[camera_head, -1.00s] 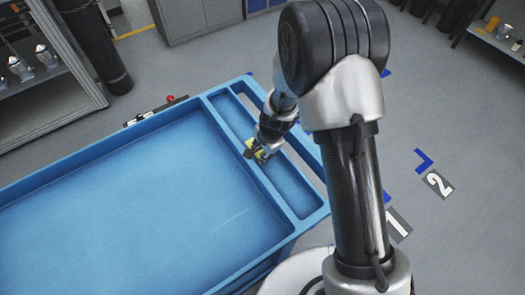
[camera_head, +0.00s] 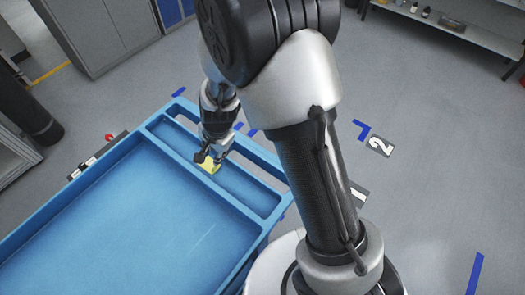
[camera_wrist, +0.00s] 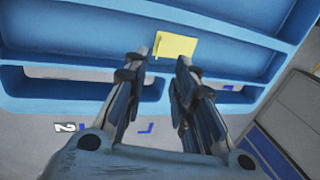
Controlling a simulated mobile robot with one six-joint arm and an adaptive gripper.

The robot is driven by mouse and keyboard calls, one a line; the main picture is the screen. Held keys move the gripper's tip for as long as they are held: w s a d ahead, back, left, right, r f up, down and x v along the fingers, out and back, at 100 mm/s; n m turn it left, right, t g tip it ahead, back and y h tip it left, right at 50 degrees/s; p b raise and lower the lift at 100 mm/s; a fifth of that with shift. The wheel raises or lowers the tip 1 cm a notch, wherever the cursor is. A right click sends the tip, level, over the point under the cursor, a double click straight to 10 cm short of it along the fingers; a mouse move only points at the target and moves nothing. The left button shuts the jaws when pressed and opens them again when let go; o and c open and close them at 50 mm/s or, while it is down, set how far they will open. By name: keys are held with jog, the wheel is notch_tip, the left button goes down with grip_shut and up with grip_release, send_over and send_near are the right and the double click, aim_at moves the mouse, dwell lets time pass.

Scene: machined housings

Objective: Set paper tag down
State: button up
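The paper tag (camera_head: 210,168) is a small yellow sheet in the narrow end compartment of the blue cart tray (camera_head: 263,219). In the wrist view the tag (camera_wrist: 176,46) looks flat and lies just beyond my fingertips. My gripper (camera_wrist: 158,64) is open, with a clear gap between its two fingers and nothing visible between them. In the head view my gripper (camera_head: 209,157) is over the narrow compartment and partly covers the tag. Whether a fingertip still touches the tag is hard to tell.
The cart's large compartment (camera_head: 120,225) is empty. A raised divider separates it from the narrow compartment, and a handle slot runs along the cart's outer end. Grey cabinets (camera_head: 105,35) stand behind. A shelf (camera_head: 460,35) with small bottles is at the upper right.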

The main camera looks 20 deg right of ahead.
jog(key=s+d+r+n+t, duration=0.1)
jog(key=s+d+r+n, duration=0.15)
jog(key=r, duration=0.55)
jog(key=s+d+r+n, duration=0.2)
jog(key=s+r+n, duration=0.15)
jog(key=r, duration=0.55)
jog(key=s+d+r+n, duration=0.2)
jog(key=s+d+r, duration=0.2)
jog(key=s, duration=0.4)
jog(key=s+d+r+n+t+h, duration=0.1)
jog(key=s+d+r+n, duration=0.2)
jog(key=s, duration=0.6)
jog(key=shift+s+d+r+h, duration=0.15)
jog(key=shift+d+r+h, duration=0.15)
jog(key=shift+d+r, duration=0.35)
jog(key=shift+r, duration=0.1)
